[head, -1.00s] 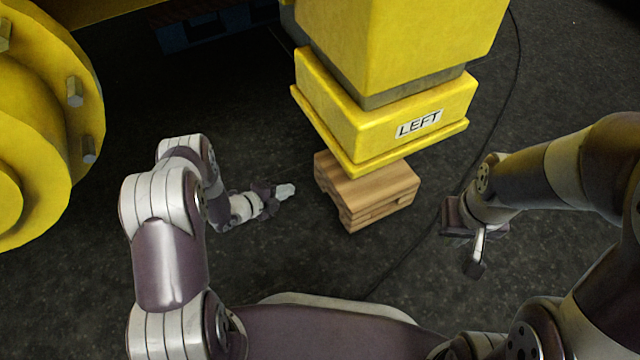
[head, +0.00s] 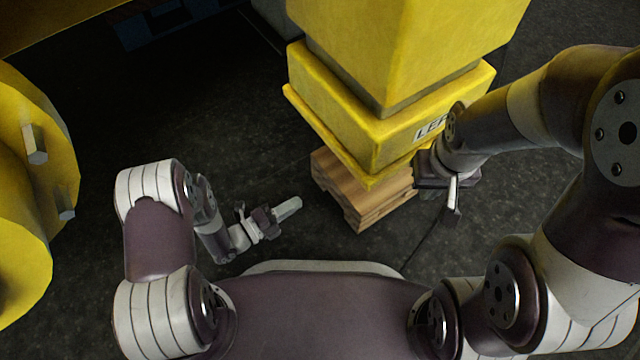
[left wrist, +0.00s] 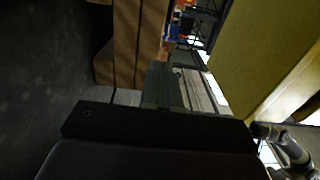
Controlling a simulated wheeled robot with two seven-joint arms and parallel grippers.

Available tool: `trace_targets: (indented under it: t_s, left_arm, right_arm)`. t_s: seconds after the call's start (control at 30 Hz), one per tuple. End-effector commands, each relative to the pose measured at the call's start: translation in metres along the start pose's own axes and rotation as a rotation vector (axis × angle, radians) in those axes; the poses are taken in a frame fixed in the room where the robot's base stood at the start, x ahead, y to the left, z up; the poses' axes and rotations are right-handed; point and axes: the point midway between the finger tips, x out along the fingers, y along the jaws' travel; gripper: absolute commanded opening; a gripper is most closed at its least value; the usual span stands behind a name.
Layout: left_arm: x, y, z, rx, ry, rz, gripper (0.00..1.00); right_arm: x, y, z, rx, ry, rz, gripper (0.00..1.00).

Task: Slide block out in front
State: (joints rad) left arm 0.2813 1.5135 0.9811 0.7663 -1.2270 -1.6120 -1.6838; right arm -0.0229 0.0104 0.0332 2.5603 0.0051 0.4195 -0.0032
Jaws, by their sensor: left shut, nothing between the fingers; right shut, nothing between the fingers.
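The wooden block (head: 365,193) is a stack of layered planks on the dark floor, under the yellow foot (head: 405,135) with its partly hidden "LEFT" label. My left gripper (head: 292,206) is shut and empty, low to the left of the block and apart from it in the head view. In the left wrist view, its fingers (left wrist: 180,88) point toward the wood (left wrist: 135,45), with the yellow foot (left wrist: 262,50) to the right. My right gripper (head: 452,208) is shut and empty, just right of the block; its arm covers part of the label. I cannot tell whether it touches the block.
A large yellow bolted part (head: 35,195) stands at the far left. The yellow column (head: 415,45) rises above the foot. The dark floor (head: 270,165) is free left of the block.

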Motion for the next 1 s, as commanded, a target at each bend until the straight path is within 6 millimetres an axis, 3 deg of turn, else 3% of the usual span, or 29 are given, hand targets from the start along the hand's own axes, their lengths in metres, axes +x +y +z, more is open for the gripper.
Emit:
trace_targets:
  t_s: [0.3,0.5,1.0]
  left_arm:
    - [0.069,0.006,-0.001,0.001,0.004,-0.001,0.00]
    - [0.094,0.003,0.000,0.001,0.002,0.000,0.00]
    - [0.101,0.000,0.000,-0.001,-0.001,0.001,0.00]
  right_arm:
    - [0.036,0.000,0.004,0.000,0.000,0.000,0.00]
    - [0.049,0.000,0.006,0.000,0.000,0.000,0.00]
    - [0.050,0.000,0.006,0.000,0.000,0.000,0.00]
